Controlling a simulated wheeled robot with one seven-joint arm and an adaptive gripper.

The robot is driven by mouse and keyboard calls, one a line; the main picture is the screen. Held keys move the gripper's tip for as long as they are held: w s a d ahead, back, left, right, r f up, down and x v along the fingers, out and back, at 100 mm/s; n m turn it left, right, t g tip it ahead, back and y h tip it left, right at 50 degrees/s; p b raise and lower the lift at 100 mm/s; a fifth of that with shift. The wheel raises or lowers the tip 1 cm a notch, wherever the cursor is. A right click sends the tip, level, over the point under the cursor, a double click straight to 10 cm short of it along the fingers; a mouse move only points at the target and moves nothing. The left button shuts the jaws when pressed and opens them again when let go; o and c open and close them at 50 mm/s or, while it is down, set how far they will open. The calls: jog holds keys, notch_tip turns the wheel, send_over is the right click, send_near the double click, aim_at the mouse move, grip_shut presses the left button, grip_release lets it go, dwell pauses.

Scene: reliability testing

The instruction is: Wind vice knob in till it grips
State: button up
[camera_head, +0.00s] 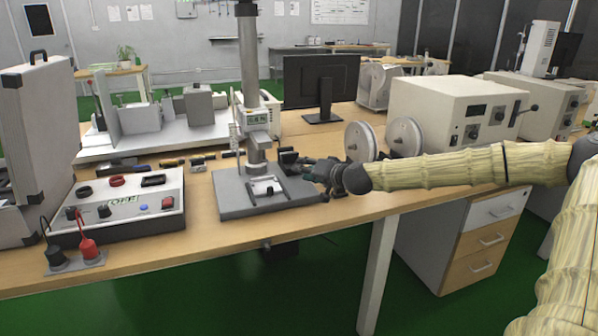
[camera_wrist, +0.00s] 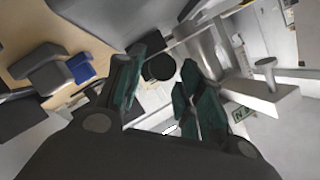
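The test stand's grey base plate (camera_head: 235,200) lies on the bench, with a small pale vice (camera_head: 264,186) on it below the column. My gripper (camera_head: 318,171) reaches in from the right, low over the plate's right side. In the wrist view my gripper (camera_wrist: 160,95) has its dark green fingers spread apart. A round black knob (camera_wrist: 158,67) shows in the gap between them, beyond or level with the tips. I cannot tell whether either finger touches it. In the head view a black part (camera_head: 289,157) sits just left of my fingers; I cannot tell if it is that knob.
The stand's column (camera_head: 248,60) rises behind the vice. A control box (camera_head: 125,205) with buttons and plugged leads stands left. Two round discs (camera_head: 361,141) and a large beige instrument (camera_head: 445,108) stand behind my arm. The bench's front strip (camera_head: 310,220) is clear.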

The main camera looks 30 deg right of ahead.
jog(key=shift+b+x, duration=0.6)
jog(key=shift+x, duration=1.25)
jog(key=shift+c, duration=0.2)
jog(key=c, duration=0.7)
jog(key=shift+f+m+t+b, duration=0.3)
jog(key=shift+m+b, duration=0.2)
jog(key=shift+b, duration=0.75)
jog(key=shift+r+m+y+b, duration=0.15)
jog(key=shift+m+y+b, duration=0.4)
jog(key=shift+b, duration=0.5)
jog(key=shift+c, duration=0.2)
